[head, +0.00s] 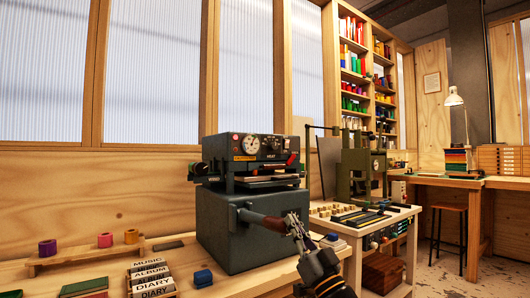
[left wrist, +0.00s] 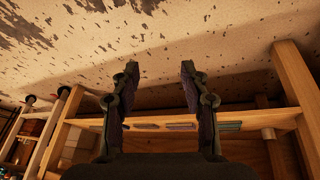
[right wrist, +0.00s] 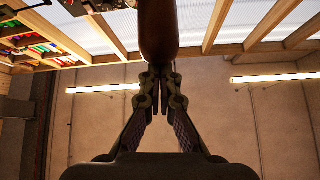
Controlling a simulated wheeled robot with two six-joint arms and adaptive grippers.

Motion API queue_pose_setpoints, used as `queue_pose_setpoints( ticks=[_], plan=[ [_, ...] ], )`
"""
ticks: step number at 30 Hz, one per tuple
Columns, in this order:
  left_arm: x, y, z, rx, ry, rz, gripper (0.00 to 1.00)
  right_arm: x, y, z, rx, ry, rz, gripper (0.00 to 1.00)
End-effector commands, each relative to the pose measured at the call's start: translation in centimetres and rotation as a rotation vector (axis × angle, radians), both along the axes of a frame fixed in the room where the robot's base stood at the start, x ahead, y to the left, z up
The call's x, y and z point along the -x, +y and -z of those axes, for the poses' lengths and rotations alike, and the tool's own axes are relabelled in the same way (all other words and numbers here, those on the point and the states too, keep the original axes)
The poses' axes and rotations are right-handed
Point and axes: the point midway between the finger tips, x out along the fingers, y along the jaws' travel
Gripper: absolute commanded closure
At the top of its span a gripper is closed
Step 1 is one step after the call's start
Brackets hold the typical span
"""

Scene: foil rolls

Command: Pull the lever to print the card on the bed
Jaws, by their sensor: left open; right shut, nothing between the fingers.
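The dark grey-green press (head: 240,225) stands on the wooden bench, with a dial on its upper head. Its lever has a reddish-brown handle (head: 262,221) in front of the body. A thin pale layer, perhaps the card, shows on the bed (head: 262,179) under the head; details are too small to tell. My right gripper (head: 292,224) is shut and empty at the handle's right end. In the right wrist view the handle (right wrist: 158,32) lies just past the closed fingertips; I cannot tell if they touch. My left gripper (left wrist: 160,72) is open and empty, outside the head view.
Labelled blocks (head: 151,276) and a spool rack (head: 88,256) sit on the bench left of the press. A second machine (head: 360,170) and a tray table (head: 365,219) stand to the right. Wooden bench framing (left wrist: 260,119) lies beyond my left gripper.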

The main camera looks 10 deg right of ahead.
Motion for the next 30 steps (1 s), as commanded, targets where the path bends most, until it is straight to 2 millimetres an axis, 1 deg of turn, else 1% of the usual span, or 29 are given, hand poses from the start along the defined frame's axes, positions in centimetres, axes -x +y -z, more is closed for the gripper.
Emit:
queue_pose_setpoints(
  ticks=[1,7,9,11,14,15,17,18,20,21,25,27,30],
  plan=[
    [0.0,-0.1,0.6,0.004,-0.012,-0.002,0.55,-0.2,0.0,0.8,0.002,0.011,-0.002,1.0],
    [-0.2,-0.4,1.4,0.022,-0.061,-0.01,0.55,-0.2,0.0,1.4,0.003,0.012,-0.001,1.0],
    [-2.3,-0.2,0.4,0.019,-0.148,-0.017,0.55,-0.2,0.0,1.6,0.003,0.012,-0.002,1.0],
    [-3.7,-0.1,-0.4,0.017,-0.216,-0.023,0.55,-0.1,0.0,1.7,0.003,0.012,-0.002,1.0],
    [-7.2,0.2,-3.1,0.009,-0.379,-0.033,0.55,-0.1,0.0,2.0,0.003,0.013,-0.002,1.0],
    [-8.5,0.3,-4.4,0.007,-0.447,-0.037,0.55,-0.1,0.0,2.1,0.003,0.013,-0.002,1.0],
    [-10.4,0.5,-6.5,0.004,-0.55,-0.043,0.55,-0.1,0.0,2.3,0.003,0.013,-0.002,1.0],
    [-11.5,0.6,-7.8,0.002,-0.615,-0.046,0.55,-0.1,0.0,2.4,0.003,0.013,-0.002,1.0],
    [-13.0,0.7,-10.1,-0.002,-0.716,-0.05,0.55,-0.1,0.0,2.6,0.003,0.013,-0.002,1.0],
    [-13.8,0.8,-11.6,-0.003,-0.781,-0.053,0.55,-0.1,0.0,2.7,0.002,0.013,-0.001,1.0],
    [-15.8,1.0,-16.3,-0.005,-0.98,-0.06,0.55,-0.1,0.0,3.0,0.002,0.013,-0.001,1.0],
    [-16.5,1.1,-18.8,-0.006,-1.076,-0.063,0.55,-0.1,0.0,3.1,0.002,0.013,-0.001,1.0],
    [-17.0,1.1,-21.9,-0.007,-1.2,-0.065,0.55,-0.1,0.0,3.3,0.002,0.013,-0.001,1.0]
  ],
)
